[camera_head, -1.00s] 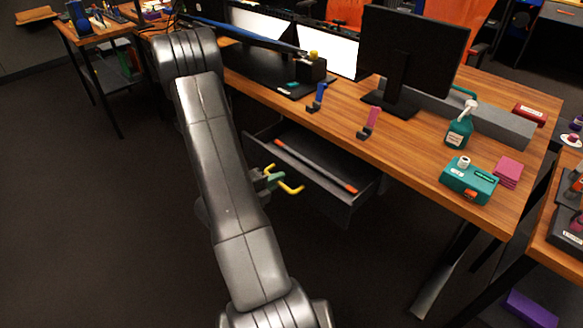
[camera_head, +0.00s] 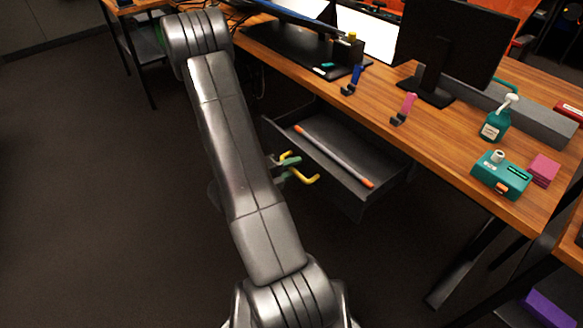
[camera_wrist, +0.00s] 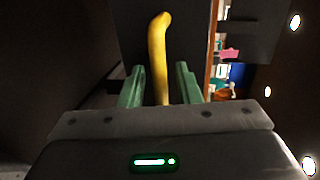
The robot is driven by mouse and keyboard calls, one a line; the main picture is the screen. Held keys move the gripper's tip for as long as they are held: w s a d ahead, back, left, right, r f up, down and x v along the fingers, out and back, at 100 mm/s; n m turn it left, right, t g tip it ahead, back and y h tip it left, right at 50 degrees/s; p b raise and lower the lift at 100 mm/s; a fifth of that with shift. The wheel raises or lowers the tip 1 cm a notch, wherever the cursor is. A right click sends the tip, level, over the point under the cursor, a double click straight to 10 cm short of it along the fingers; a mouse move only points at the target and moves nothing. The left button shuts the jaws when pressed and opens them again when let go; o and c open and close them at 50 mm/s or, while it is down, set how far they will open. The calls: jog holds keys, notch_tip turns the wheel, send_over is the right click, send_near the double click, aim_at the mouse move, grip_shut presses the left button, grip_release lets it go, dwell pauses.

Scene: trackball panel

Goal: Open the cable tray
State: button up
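The cable tray (camera_head: 345,187) is a dark drawer under the wooden desk. It is pulled out, with its inside in sight in the head view. A yellow bar handle (camera_head: 306,179) is on its front; it also shows in the wrist view (camera_wrist: 158,45), running up between my fingers. My gripper (camera_head: 287,169) is at the handle with its green fingers on either side. In the wrist view my gripper (camera_wrist: 160,80) is open, with a gap between each finger and the handle. My arm hides part of the handle's surroundings.
A grey and orange stick (camera_head: 335,157) lies in the tray. The desk (camera_head: 440,150) above holds a monitor (camera_head: 450,45), a pink phone stand (camera_head: 404,108), a green pump bottle (camera_head: 497,122) and a teal box (camera_head: 500,176). The floor at left is clear.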

jog(key=p+v, duration=0.2)
jog(key=v, duration=1.2)
dwell(0.4)
jog(key=shift+w+d+f, duration=0.1)
dwell(0.4)
jog(key=shift+b+x, duration=0.95)
jog(key=shift+x, duration=5.65)
